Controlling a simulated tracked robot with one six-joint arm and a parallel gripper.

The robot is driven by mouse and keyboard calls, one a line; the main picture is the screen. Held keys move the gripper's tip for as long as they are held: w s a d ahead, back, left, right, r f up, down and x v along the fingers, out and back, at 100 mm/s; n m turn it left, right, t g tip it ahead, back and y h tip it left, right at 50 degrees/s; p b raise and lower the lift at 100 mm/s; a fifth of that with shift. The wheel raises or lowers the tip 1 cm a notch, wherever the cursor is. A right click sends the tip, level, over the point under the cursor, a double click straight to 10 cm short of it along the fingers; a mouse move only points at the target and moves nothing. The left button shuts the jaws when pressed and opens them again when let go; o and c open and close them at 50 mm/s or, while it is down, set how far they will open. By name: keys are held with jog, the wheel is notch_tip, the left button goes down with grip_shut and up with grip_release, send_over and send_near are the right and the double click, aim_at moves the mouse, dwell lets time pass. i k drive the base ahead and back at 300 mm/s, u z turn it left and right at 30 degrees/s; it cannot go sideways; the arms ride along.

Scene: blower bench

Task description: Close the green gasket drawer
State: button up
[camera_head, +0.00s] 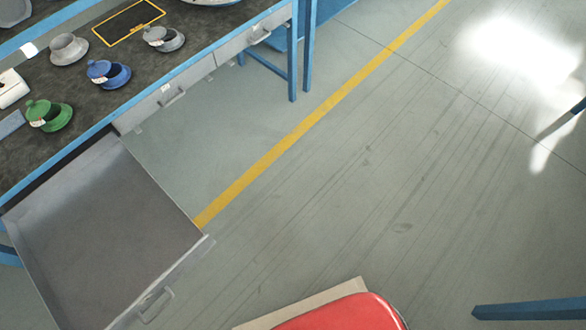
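A grey metal drawer (105,225) is pulled far out from under the bench at the lower left. It looks empty inside, and a bar handle (156,304) sits on its front panel. No green marking shows on the drawer, so I cannot tell whether it is the green gasket one. A green flanged part (48,115) with a white tag stands on the bench top above it. Two other drawers along the bench, a middle one (165,92) and a far one (252,38), are shut. My gripper is not in view.
The dark bench top (95,140) with blue edging holds a blue part (107,73) and several grey ones. A red rounded shape (345,314) is at the bottom edge; I cannot tell what it is. The grey floor (390,190) right of the drawer is clear.

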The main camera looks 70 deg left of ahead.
aim_at(100, 241)
jog(key=u, duration=4.25)
jog(key=k, duration=0.2)
jog(key=u, duration=0.35)
